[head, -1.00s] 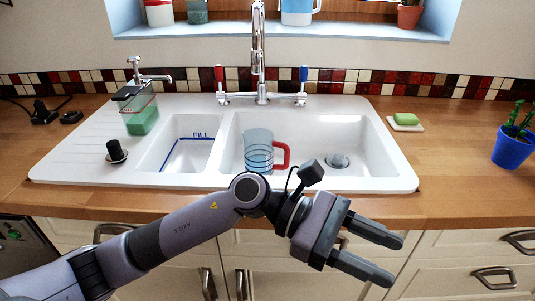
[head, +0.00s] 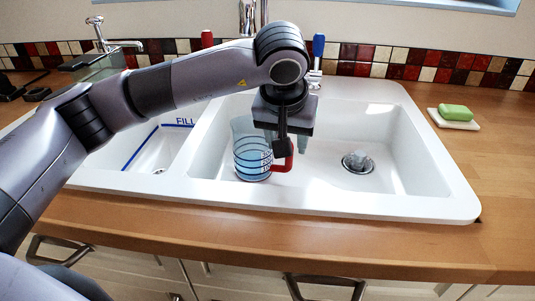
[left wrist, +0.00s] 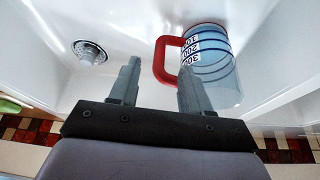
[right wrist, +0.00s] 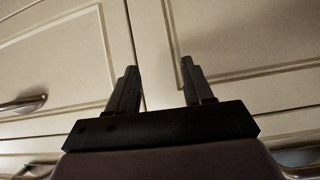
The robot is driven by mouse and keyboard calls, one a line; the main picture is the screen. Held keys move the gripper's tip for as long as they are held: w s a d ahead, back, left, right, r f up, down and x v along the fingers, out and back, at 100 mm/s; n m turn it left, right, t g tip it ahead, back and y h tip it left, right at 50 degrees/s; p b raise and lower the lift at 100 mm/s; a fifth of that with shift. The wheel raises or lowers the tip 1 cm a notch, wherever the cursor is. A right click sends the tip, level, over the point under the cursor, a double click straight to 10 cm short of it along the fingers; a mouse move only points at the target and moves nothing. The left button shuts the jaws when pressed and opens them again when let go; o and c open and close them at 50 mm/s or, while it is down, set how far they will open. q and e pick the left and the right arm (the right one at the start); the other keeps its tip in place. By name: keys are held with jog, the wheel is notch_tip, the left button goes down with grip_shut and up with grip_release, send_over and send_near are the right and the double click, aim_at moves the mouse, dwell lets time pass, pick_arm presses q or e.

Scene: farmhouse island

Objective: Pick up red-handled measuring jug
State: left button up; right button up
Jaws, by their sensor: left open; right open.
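The measuring jug (head: 252,160) is clear blue with dark rings and a red handle (head: 286,164). It stands upright in the large right basin of the white sink. My left gripper (head: 292,148) points down over the handle side, partly hiding the jug. In the left wrist view the jug (left wrist: 210,62) is at upper right, with its red handle (left wrist: 158,60) appearing between the tips of my open left gripper (left wrist: 158,68). I cannot tell whether they touch. My right gripper (right wrist: 160,68) is open and empty, seen only in its wrist view, before cream cabinet doors.
The sink rim (head: 330,204) and basin walls surround the jug. A drain (head: 357,162) lies to its right. The tap (head: 247,18) stands behind my left arm. Green soap (head: 455,112) sits on a dish at right. The wooden counter front (head: 300,240) is clear.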

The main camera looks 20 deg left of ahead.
aim_at(288, 171)
pick_arm(q)
jog(key=shift+x, duration=3.5)
grip_shut()
